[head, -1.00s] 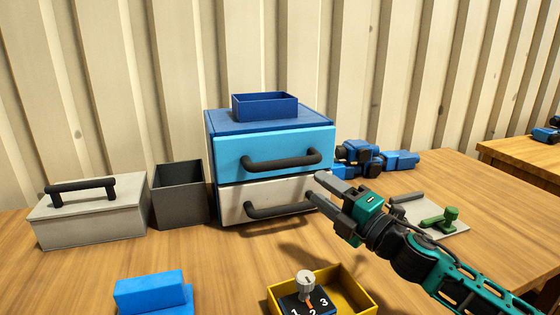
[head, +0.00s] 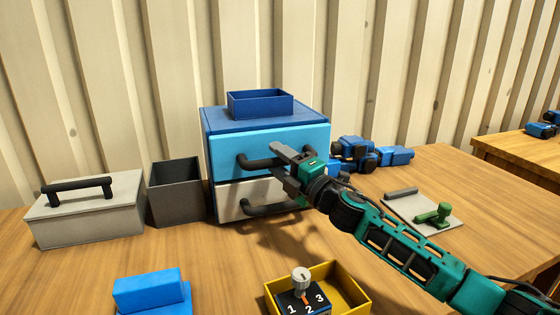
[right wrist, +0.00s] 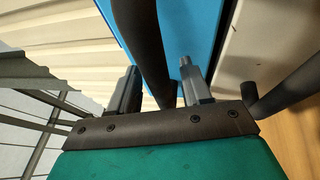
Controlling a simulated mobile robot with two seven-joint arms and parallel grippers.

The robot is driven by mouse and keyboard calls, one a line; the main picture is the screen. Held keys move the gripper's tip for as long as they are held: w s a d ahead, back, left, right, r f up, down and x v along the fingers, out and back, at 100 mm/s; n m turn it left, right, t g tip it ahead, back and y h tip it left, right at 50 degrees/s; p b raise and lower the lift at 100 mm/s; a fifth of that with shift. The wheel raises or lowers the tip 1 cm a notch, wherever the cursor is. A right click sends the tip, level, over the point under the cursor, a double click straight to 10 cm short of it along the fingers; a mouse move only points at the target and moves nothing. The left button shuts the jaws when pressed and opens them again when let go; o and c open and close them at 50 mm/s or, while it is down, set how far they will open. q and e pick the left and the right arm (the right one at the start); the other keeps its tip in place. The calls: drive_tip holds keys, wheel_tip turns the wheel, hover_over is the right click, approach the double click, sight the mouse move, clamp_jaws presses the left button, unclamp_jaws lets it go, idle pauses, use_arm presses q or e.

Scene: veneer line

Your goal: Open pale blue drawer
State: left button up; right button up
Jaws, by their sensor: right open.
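The pale blue drawer (head: 228,151) is the upper drawer of a blue cabinet (head: 209,130) and looks shut. Its dark bar handle (head: 258,162) is partly hidden behind my right gripper (head: 281,162). My right gripper is open, its fingers at the right part of this handle. In the right wrist view, the handle (right wrist: 150,50) runs between the two fingers of the gripper (right wrist: 158,88), with the pale blue front (right wrist: 190,25) behind it. I cannot tell whether a finger touches the bar. My left gripper is not in view.
A white lower drawer (head: 230,197) with a dark handle sits below. A blue tray (head: 260,104) stands on the cabinet. A dark open bin (head: 175,194) and grey lidded box (head: 85,215) stand left. A yellow tray (head: 355,291) with a dial is in front. Blue parts (head: 370,152) lie right.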

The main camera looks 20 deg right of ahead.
clamp_jaws()
idle(0.4)
